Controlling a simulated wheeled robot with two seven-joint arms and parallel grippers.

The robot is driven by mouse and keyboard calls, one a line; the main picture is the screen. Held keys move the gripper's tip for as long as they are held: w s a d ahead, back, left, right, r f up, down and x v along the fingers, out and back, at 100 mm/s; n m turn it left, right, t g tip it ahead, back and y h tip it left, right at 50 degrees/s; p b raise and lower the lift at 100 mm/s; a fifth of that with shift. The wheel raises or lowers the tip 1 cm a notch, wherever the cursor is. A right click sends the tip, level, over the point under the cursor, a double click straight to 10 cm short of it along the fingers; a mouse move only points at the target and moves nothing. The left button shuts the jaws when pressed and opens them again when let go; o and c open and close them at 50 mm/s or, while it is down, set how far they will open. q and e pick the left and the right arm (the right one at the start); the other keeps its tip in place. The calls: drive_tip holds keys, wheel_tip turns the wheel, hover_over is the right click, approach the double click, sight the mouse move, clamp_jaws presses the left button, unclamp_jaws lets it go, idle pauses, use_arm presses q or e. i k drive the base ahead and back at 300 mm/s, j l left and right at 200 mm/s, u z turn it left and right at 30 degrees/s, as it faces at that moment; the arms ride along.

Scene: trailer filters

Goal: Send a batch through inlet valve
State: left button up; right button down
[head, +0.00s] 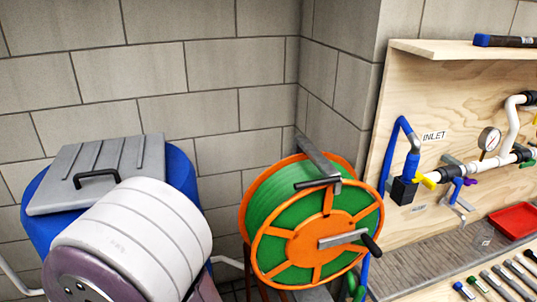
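A plywood board (395,130) on the right carries the piping and a sign reading INLET (434,136). Below the sign, a valve with a yellow handle (428,181) sits beside a black block (403,191), into which a blue hose (388,150) leads. White pipe (450,175) runs right from the valve, under a round pressure gauge (489,139). A small purple handle (471,182) shows below the pipe. The gauge reading is too small to tell. Neither of my grippers is in view.
A green hose reel with an orange frame (275,230) and crank stands in the middle. A blue barrel with a grey lid (130,155) is at left, partly hidden by my arm. A red tray (515,221) and several tools lie on the right-hand bench. Block walls close the corner behind.

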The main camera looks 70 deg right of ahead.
sight(458, 182)
drive_tip(key=k+l+z, duration=0.2)
drive_tip(key=z, duration=0.2)
drive_tip(key=k+l+z, duration=0.25)
drive_tip(key=z, duration=0.2)
drive_tip(key=k+l+z, duration=0.15)
drive_tip(key=l+z, duration=0.25)
drive_tip(key=z, duration=2.05)
drive_tip(key=i+l, duration=0.1)
drive_tip(key=l, duration=0.35)
drive_tip(key=i+l, duration=0.15)
drive_tip(key=l, duration=0.25)
drive_tip(key=i+l, duration=0.1)
drive_tip(key=l, duration=0.35)
drive_tip(key=i+l, duration=0.15)
drive_tip(key=l, duration=0.3)
drive_tip(key=i+l, duration=0.1)
drive_tip(key=l, duration=0.3)
drive_tip(key=i+l, duration=0.15)
drive_tip(key=l, duration=0.3)
drive_tip(key=j+u, duration=0.1)
drive_tip(key=u, duration=1.25)
